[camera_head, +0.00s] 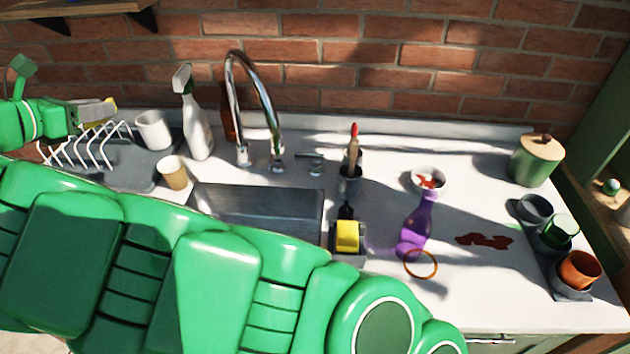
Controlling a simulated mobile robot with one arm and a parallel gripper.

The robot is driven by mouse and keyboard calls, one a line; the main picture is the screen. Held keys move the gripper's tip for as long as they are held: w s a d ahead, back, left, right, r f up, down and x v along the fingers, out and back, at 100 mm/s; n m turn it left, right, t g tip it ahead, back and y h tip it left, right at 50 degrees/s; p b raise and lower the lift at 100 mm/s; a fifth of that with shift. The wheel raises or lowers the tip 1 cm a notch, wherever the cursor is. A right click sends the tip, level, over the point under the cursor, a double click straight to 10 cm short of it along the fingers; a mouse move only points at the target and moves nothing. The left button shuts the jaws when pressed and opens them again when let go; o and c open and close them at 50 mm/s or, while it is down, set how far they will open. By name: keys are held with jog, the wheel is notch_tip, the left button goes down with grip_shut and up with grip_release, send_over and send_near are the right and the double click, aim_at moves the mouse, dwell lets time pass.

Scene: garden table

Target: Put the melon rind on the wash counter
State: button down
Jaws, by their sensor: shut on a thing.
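My gripper (92,112) is at the far left, in front of or above the dish rack (85,150). It is shut on a small yellow piece (109,103), which shows just past the grey fingers. It fits the melon rind, but most of it is hidden by the fingers. The white wash counter (380,217) runs along the brick wall, with a steel sink (255,208) set into it. My large green arm covers the counter's front left.
Near the sink stand a white mug (153,130), paper cup (173,173), spray bottle (196,125) and tap (255,85). A purple bottle (417,225), bowl (428,180), brown stain (484,241), canister (537,160) and cups (579,270) are to the right. Bare counter lies between them.

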notch_tip(320, 180, up, 9)
jog(key=shift+r, duration=0.15)
jog(key=w+d+r+m+g+h, duration=0.1)
jog(key=w+d+m+g+h, duration=0.1)
jog(key=w+d, duration=0.75)
jog(key=w+d+m+g+h, duration=0.1)
jog(key=w+d+m+h, duration=0.3)
jog(key=d, duration=1.1)
jog(key=w+d+r+m+g+h, duration=0.1)
jog(key=w+d+g, duration=0.1)
jog(key=w+d, duration=0.85)
jog(key=s+d+f+m+g+h, duration=0.1)
jog(key=s+d+m+g, duration=0.15)
jog(key=d, duration=1.25)
jog(key=s+d+m+g, duration=0.2)
jog(key=d+g, duration=0.1)
jog(key=d, duration=1.1)
jog(key=s+d+f+m+g+h, duration=0.1)
jog(key=s+d+m+g, duration=0.2)
jog(key=d, duration=1.2)
send_over(459, 160)
jog(key=shift+t, duration=0.25)
jog(key=shift+s+a+f, duration=0.1)
jog(key=shift+s+f, duration=0.05)
jog(key=shift+f, duration=19.45)
